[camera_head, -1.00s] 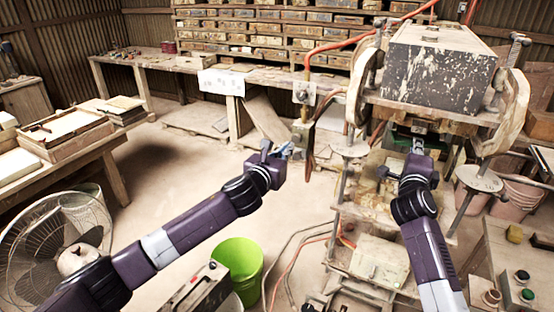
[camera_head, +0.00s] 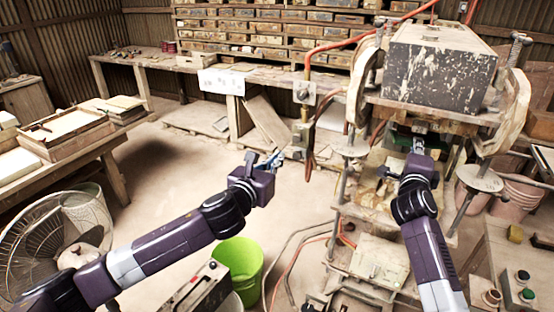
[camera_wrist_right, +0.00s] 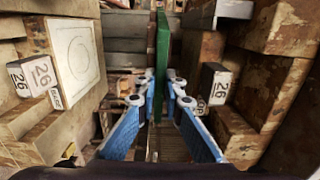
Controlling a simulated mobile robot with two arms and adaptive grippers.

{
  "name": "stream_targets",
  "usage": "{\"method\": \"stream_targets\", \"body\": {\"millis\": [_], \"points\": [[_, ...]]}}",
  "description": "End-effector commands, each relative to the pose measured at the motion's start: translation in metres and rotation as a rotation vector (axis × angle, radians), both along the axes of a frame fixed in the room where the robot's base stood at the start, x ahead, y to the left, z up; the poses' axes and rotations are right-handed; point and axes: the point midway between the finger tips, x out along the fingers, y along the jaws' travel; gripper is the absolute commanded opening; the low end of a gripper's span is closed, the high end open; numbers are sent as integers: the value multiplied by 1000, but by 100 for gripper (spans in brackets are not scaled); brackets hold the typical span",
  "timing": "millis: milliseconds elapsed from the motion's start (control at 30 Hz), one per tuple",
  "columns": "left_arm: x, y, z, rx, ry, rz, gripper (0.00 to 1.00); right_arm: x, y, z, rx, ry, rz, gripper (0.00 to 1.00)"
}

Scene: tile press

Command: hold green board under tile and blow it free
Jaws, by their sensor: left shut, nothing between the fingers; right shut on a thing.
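My right gripper (camera_wrist_right: 161,84) is shut on the green board (camera_wrist_right: 162,42), which stands edge-on between its blue fingers in the right wrist view. A pale square with a ring mark (camera_wrist_right: 72,57), which looks like the tile, sits against the brown block on the left of that view, apart from the board. In the head view my right gripper (camera_head: 418,147) reaches into the opening of the press (camera_head: 440,65); the tile cannot be made out there. My left gripper (camera_head: 273,160) is shut and empty, in the air left of the press.
An air line with a valve box (camera_head: 304,93) hangs left of the press. Worn press blocks (camera_wrist_right: 285,25) flank my right gripper closely. A green bucket (camera_head: 238,262) and a fan (camera_head: 70,240) stand low at the left. A button box (camera_head: 518,285) is at lower right.

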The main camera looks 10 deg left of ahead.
Motion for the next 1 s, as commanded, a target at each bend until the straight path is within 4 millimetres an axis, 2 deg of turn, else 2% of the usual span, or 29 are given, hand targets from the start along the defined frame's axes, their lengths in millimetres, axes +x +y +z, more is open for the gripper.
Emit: {"method": "stream_targets", "body": {"millis": [500,1000], "points": [[0,0,0,0,0,0,0,0,0,5,-1,-9,2,0],[0,0,-12,0,0,0,0,0,0,-9,-6,-26,1,0]]}}
